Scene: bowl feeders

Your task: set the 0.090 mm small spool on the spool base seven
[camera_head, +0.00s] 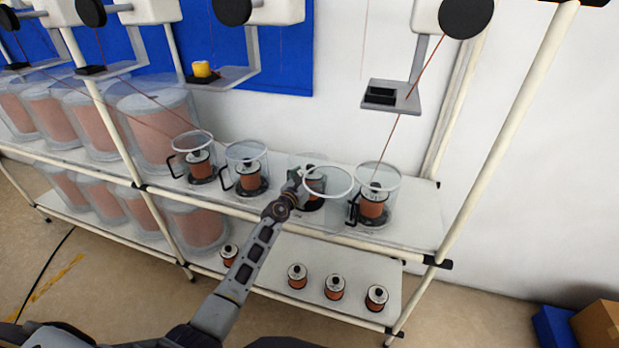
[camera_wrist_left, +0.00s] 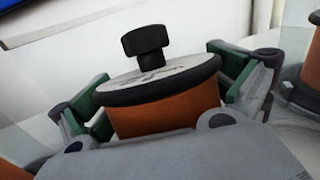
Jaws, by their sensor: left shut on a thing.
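The small spool (camera_head: 316,184), with copper-orange wire and a black-edged light top, is held in my left gripper (camera_head: 300,187) at the third place from the left on the upper shelf. In the left wrist view the spool (camera_wrist_left: 160,110) sits between the green-padded fingers, with a black knob (camera_wrist_left: 146,44) above its top. A dark base (camera_head: 311,205) shows below the spool; I cannot tell whether the spool touches it. A clear cylinder's rim (camera_head: 345,193) overlaps this place. No number or size label is readable. My right gripper is not in view.
Similar spools stand in clear, black-handled cylinders to the left (camera_head: 249,179) and right (camera_head: 374,205). Several small spools (camera_head: 335,287) stand on the lower shelf (camera_head: 260,280). Large clear drums (camera_head: 153,130) fill the shelf's left side. A small platform (camera_head: 405,99) hangs above.

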